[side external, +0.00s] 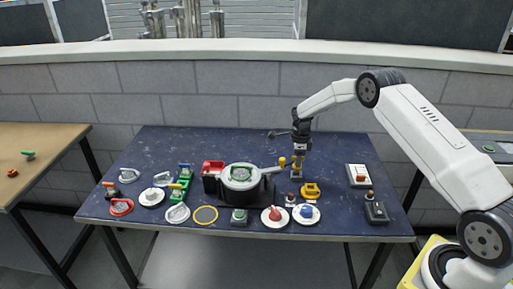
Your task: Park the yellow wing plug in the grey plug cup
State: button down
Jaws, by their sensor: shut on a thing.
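My gripper (300,153) points down over the back right of the blue table. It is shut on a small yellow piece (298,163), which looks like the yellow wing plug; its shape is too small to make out. A small grey piece (296,176), which may be the grey plug cup, shows directly below it. I cannot tell whether the plug touches it or is inside it.
A yellow-knobbed lever (282,162) stands just left of my gripper, by a round grey-and-black device (240,178). A yellow thing (311,190) lies in front. Several discs and handles fill the front and left.

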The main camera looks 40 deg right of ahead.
jog(key=shift+f, duration=1.45)
dwell(2.2)
grip_release()
dwell(0.4)
jog(key=shift+r, duration=3.75)
